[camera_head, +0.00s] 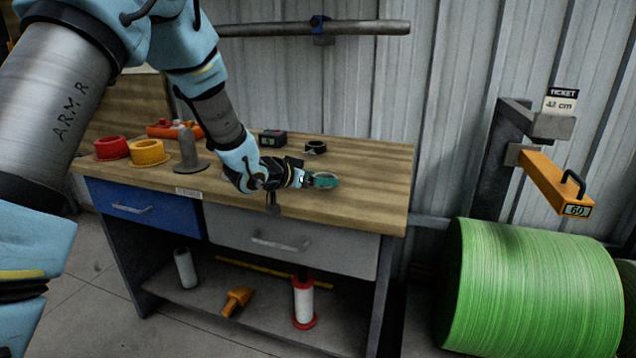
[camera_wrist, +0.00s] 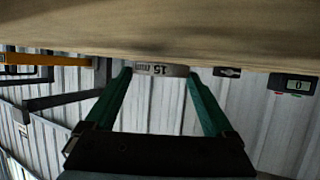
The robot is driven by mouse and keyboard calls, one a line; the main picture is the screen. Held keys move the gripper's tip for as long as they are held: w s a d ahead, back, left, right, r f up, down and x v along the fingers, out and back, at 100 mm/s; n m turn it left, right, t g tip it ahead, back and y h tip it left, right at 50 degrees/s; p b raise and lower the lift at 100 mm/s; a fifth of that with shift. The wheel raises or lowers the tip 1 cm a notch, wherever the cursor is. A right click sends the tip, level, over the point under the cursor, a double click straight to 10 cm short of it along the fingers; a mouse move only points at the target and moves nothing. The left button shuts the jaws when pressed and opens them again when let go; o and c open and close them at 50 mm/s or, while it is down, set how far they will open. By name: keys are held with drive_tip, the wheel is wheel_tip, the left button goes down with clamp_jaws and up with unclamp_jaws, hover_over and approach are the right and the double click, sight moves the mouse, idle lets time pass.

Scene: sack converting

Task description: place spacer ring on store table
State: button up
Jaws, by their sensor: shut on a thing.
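The spacer ring (camera_wrist: 161,70) is a grey band with a dark "15" marking, seen edge-on and upside down in the wrist view. My gripper (camera_wrist: 160,74) has its two teal fingers on either side of it and is shut on it. In the head view my gripper (camera_head: 322,180) is low over the right front part of the wooden-topped table (camera_head: 375,185), which I take as the store table. The ring is hardly distinguishable from the fingers there. Whether the ring touches the tabletop I cannot tell.
Red (camera_head: 111,148) and yellow (camera_head: 149,153) rings and a grey spindle (camera_head: 190,150) stand at left. The tabletop's right end is clear. A green roll (camera_head: 535,290) stands right.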

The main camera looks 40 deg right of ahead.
drive_tip(key=shift+f, duration=0.6)
drive_tip(key=o, duration=1.3)
drive_tip(key=shift+a, duration=0.1)
